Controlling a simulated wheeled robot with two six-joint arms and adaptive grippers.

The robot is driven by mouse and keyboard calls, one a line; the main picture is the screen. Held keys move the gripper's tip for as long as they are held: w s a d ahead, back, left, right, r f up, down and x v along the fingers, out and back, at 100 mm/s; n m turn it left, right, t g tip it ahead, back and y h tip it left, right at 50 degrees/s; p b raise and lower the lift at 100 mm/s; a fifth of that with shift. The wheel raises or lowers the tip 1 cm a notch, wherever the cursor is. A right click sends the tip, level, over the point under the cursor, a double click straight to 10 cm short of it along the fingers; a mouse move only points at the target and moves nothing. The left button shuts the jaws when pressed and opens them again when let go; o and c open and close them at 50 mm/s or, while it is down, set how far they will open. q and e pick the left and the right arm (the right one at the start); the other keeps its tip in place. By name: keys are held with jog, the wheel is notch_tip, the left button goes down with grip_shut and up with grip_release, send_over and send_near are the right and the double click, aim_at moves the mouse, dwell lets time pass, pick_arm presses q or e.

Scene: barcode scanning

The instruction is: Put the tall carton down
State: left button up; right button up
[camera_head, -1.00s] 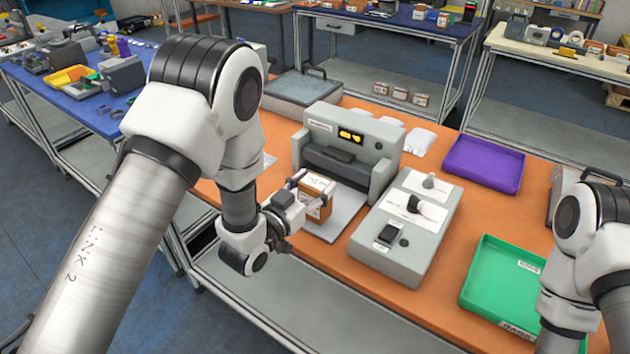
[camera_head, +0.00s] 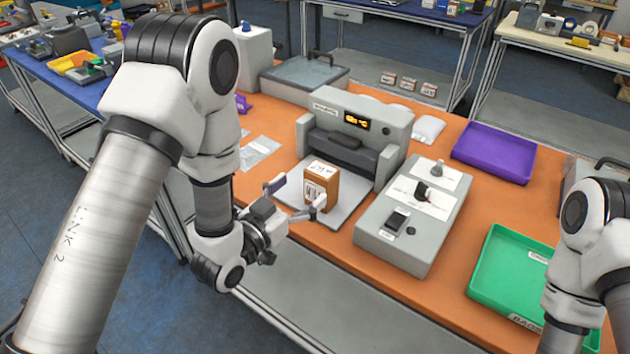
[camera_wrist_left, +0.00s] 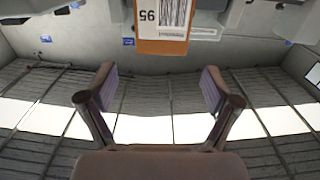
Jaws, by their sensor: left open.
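The tall carton (camera_head: 321,187), orange-brown with a white label, stands upright on the pale grey plate (camera_head: 349,211) in front of the grey machine. My left gripper (camera_head: 296,198) is open, with its fingers spread on the near left side of the carton. In the left wrist view, the carton (camera_wrist_left: 163,46) with its barcode label is at the top, beyond the two open fingertips (camera_wrist_left: 158,85), and nothing is between them. My right arm shows at the right edge, but its gripper is not in view.
The grey machine (camera_head: 398,125) with a lit display stands behind the carton. A grey box with switches (camera_head: 398,248) is to the right. A green tray (camera_head: 482,277) and a purple tray (camera_head: 494,152) lie farther right. Clear bags (camera_head: 259,150) lie at left on the orange table.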

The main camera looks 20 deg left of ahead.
pick_arm(q)
jog(key=p+v, duration=0.4)
jog(key=v, duration=0.2)
jog(key=s+a+f+n+g+y, duration=0.15)
jog(key=s+f+g, duration=0.3)
jog(key=f, duration=0.55)
jog(key=s+a+f+g+y, duration=0.1)
jog(key=s+f+g+y, duration=0.15)
jog(key=f+g, duration=0.45)
pick_arm(e)
notch_tip(320, 180, up, 3)
jog(key=shift+f+b, duration=0.1)
jog(key=shift+b, duration=0.2)
jog(key=o, duration=0.8)
jog(key=shift+c, duration=0.2)
pick_arm(q)
jog(key=s+a+f+n+g+y, duration=0.1)
jog(key=s+f+g, duration=0.1)
jog(key=s+f, duration=0.3)
jog(key=s+a+f+n+g+y, duration=0.1)
jog(key=s+f, duration=0.4)
jog(key=s, duration=0.5)
jog(key=shift+s+a+f+n+g, duration=0.2)
jog(key=shift+s+a+n+g, duration=0.2)
jog(key=shift+a+g, duration=0.6)
